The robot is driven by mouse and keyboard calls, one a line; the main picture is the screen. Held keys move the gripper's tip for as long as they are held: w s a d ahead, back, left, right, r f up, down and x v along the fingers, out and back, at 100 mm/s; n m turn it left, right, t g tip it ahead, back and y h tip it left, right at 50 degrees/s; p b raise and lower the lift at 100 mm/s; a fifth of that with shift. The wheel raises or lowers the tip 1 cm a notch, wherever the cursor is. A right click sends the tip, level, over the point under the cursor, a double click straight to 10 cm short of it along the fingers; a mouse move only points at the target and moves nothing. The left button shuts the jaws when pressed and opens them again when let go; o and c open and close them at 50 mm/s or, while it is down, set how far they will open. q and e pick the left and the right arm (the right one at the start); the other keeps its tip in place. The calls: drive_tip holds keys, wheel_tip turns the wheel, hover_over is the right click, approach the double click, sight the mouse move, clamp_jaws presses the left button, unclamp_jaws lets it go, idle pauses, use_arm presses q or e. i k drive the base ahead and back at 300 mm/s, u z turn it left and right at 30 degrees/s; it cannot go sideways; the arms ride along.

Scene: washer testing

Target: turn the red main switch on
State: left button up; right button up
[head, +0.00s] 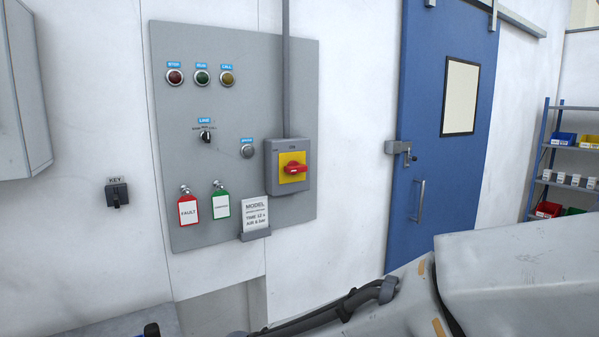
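The red main switch (296,168) is a rotary handle on a yellow square plate (287,159). The plate sits on the front of a grey switch box (273,178) on the right side of the grey wall panel (230,115). The red handle lies roughly horizontal. The markings on the box are too small to read. No gripper fingers show in the head view. A large pale arm link of mine with a black cable fills the lower right, below and right of the panel. Nothing covers the switch.
The panel also carries red, green and amber buttons (202,77), a selector (206,136), hanging red FAULT (188,209) and green-edged tags (221,203), and a MODEL card (255,215). A KEY switch (117,195) is left. A blue door (440,120) and shelves (573,150) stand right.

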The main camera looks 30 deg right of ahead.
sight(293, 167)
drive_tip(key=k, duration=0.5)
drive_tip(key=z, duration=1.45)
drive_tip(key=i, duration=1.05)
drive_tip(key=u, duration=1.4)
